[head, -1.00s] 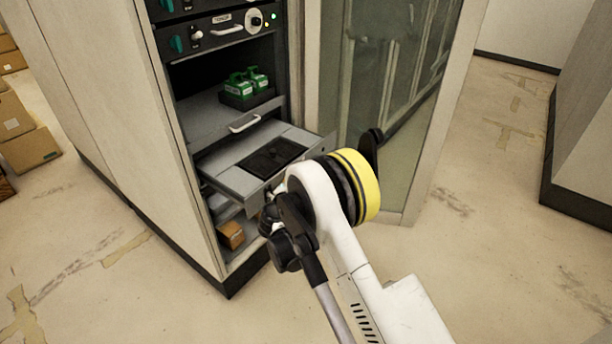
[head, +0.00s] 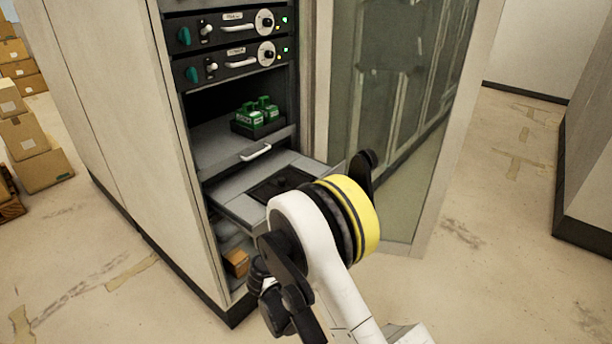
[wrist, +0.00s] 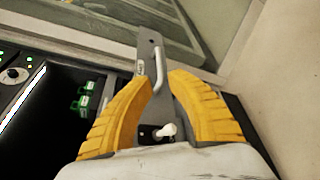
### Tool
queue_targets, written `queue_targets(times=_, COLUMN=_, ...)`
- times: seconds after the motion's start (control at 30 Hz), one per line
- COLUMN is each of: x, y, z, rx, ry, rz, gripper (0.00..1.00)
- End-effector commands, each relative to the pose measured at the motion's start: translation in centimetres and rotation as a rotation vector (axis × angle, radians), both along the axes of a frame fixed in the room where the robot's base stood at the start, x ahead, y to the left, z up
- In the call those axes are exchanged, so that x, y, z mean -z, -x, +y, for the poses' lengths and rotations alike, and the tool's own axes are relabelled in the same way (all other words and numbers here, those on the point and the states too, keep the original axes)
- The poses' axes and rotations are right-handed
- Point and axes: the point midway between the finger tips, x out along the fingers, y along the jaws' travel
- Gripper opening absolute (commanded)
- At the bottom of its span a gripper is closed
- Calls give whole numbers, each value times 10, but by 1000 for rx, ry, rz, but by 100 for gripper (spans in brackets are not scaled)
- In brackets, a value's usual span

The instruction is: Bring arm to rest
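My gripper (wrist: 160,77) shows in the wrist view with two yellow ribbed fingers. Their tips are apart and nothing is held between them. Beyond the fingertips is a grey drawer front with a pale bar handle (wrist: 158,68); I cannot tell how far away it is. A small white knob-like part (wrist: 166,130) shows between the fingers. In the head view my white arm link with a yellow-banded joint (head: 362,215) is bent in front of the open cabinet. The gripper itself cannot be made out there.
The cabinet (head: 110,130) has a pulled-out tray (head: 235,205) near the arm. Green items (head: 258,112) sit on the shelf above, and a small brown box (head: 236,262) lies below. The open glass door (head: 385,110) stands right. Floor (head: 490,270) is clear at right; cartons (head: 40,165) stand left.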

Motion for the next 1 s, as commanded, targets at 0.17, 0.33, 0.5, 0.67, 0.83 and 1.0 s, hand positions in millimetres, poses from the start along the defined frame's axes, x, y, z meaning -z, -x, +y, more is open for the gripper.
queue_targets(times=0.17, x=-16, y=-2, z=-13, rx=27, ry=-57, rz=16, gripper=20)
queue_targets(times=0.33, x=-65, y=3, z=-60, rx=124, ry=-259, rz=65, gripper=20)
queue_targets(times=0.5, x=-115, y=32, z=-115, rx=255, ry=-520, rz=113, gripper=20)
queue_targets(times=0.67, x=-151, y=79, z=-160, rx=386, ry=-765, rz=140, gripper=20)
queue_targets(times=0.83, x=-177, y=144, z=-197, rx=531, ry=-1027, rz=154, gripper=20)
queue_targets(times=1.0, x=-188, y=216, z=-220, rx=679, ry=-1289, rz=154, gripper=20)
